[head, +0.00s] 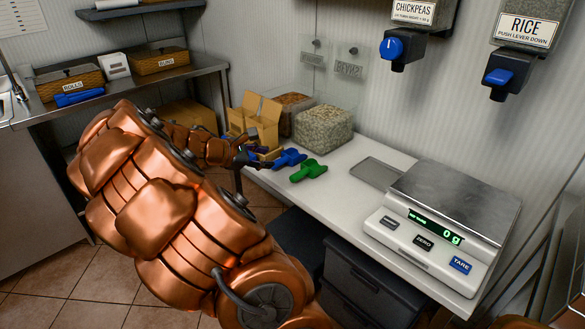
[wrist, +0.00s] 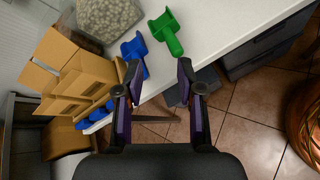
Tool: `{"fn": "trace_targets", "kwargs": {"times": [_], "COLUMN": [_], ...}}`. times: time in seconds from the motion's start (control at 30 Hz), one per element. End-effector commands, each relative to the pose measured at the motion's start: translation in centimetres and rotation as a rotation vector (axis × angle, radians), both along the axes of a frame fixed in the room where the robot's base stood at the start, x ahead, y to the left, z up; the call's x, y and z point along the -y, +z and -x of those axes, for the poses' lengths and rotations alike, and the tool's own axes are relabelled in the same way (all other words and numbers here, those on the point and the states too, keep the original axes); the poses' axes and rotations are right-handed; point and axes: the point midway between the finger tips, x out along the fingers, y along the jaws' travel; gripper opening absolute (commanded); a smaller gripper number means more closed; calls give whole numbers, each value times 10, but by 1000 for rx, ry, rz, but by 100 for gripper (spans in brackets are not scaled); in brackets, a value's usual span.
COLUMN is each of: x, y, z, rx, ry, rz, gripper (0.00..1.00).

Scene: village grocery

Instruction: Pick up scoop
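A blue scoop (head: 290,158) and a green scoop (head: 309,171) lie side by side on the white counter near its front edge. In the wrist view the blue scoop (wrist: 134,48) is partly hidden behind my left finger, and the green scoop (wrist: 166,33) lies just right of it. My gripper (wrist: 158,76) is open, with nothing between its fingers, by the counter's front edge. In the head view my gripper (head: 262,161) is small and dark, just left of the blue scoop. I cannot tell whether it touches the blue scoop.
Open cardboard boxes (head: 254,116) stand left of the scoops, close to my gripper. Clear bins of beans (head: 292,108) and grain (head: 323,128) stand behind. A scale (head: 446,218) reading 0 g and a grey tray (head: 377,173) are right. Dispensers (head: 404,48) hang above.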

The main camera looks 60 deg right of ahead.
Motion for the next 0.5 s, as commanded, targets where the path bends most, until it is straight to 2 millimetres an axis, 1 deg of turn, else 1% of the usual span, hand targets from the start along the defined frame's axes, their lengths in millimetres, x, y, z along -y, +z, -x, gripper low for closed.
{"fn": "trace_targets", "kwargs": {"times": [0.03, 0.1, 0.2, 0.3, 0.4, 0.5], "x": [15, 33, 52, 66, 74, 78], "y": [-22, -40, -63, -85, -98, -105], "z": [-9, -21, -38, -51, -60, -64], "rx": [-55, -130, -220, -289, -335, -359], "ry": [37, 93, 167, 226, 268, 290], "rz": [9, 21, 31, 32, 33, 30], "gripper": [38, 38, 38, 38, 38, 38]}}
